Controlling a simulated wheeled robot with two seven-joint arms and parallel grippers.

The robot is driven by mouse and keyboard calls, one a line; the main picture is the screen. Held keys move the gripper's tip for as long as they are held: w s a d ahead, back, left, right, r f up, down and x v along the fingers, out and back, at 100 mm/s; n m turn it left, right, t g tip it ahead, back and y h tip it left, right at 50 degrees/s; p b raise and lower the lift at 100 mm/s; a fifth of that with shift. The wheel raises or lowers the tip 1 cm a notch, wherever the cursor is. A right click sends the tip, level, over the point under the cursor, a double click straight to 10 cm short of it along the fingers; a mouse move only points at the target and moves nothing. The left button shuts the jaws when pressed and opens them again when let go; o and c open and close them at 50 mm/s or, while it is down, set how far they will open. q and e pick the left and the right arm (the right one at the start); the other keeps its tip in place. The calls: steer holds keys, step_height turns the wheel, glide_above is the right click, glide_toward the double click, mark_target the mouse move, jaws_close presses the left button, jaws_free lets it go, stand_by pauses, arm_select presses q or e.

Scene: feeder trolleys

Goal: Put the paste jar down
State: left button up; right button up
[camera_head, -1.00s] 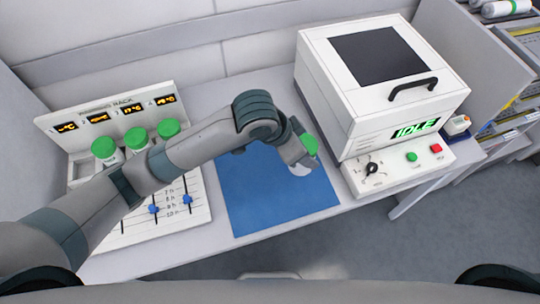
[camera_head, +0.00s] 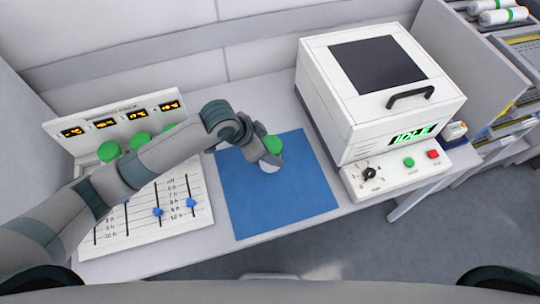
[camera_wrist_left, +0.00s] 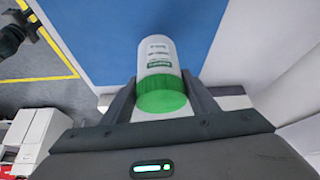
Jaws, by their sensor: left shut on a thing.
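The paste jar is white with a green lid (camera_head: 272,145). My left gripper (camera_head: 266,158) is shut on it, over the upper left part of the blue mat (camera_head: 290,205). In the left wrist view the jar (camera_wrist_left: 158,62) sits between the two fingers (camera_wrist_left: 165,95), lid toward me, with its white labelled body against the blue mat. I cannot tell whether its base touches the mat. My right gripper is not in view.
A rack (camera_head: 85,153) with several green-lidded jars, displays and blue sliders stands left, partly behind my arm. A white machine (camera_head: 330,95) reading IDLE, with knob and buttons, stands right. Most of the mat is clear. Shelving (camera_head: 470,70) is at far right.

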arm_select(q)
step_height(320, 180, down, 2)
steer(key=shift+f+p, duration=0.25)
steer(key=shift+p, duration=0.4)
steer(key=shift+f, duration=0.65)
steer(key=shift+f, duration=0.2)
steer(key=o, duration=1.5)
